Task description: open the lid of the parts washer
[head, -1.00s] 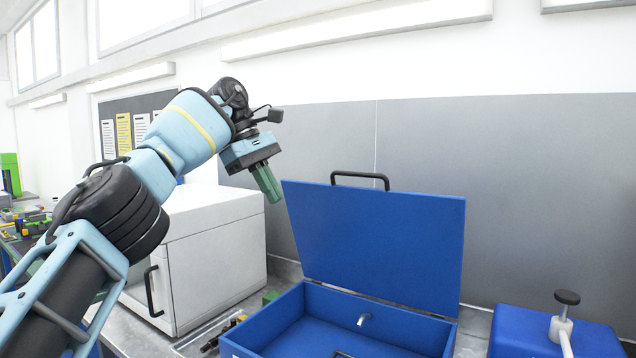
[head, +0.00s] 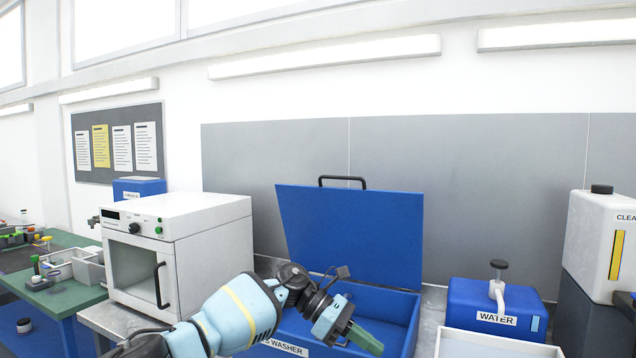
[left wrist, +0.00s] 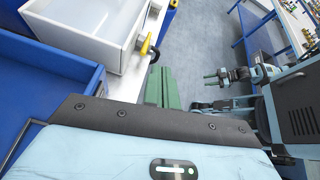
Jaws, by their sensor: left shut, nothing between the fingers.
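The parts washer is a blue box (head: 388,308) on the bench, partly hidden by my left arm; the end of its label, "S WASHER", shows. Its blue lid (head: 350,230) stands raised, leaning back near the grey wall panel, with a black handle (head: 343,181) on its top edge. My left gripper (head: 368,344) is in front of the washer, below the lid and apart from it. Its green fingers are shut and empty; they also show in the left wrist view (left wrist: 158,86). My right gripper (left wrist: 212,76) appears small in the left wrist view, its jaw state unclear.
A white cabinet (head: 212,250) with a black-handled door stands left of the washer. At right are a blue WATER container (head: 490,298) with a pump, a white tray (head: 490,346) and a white jug (head: 597,240). Grey floor (left wrist: 200,50) shows clear in the wrist view.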

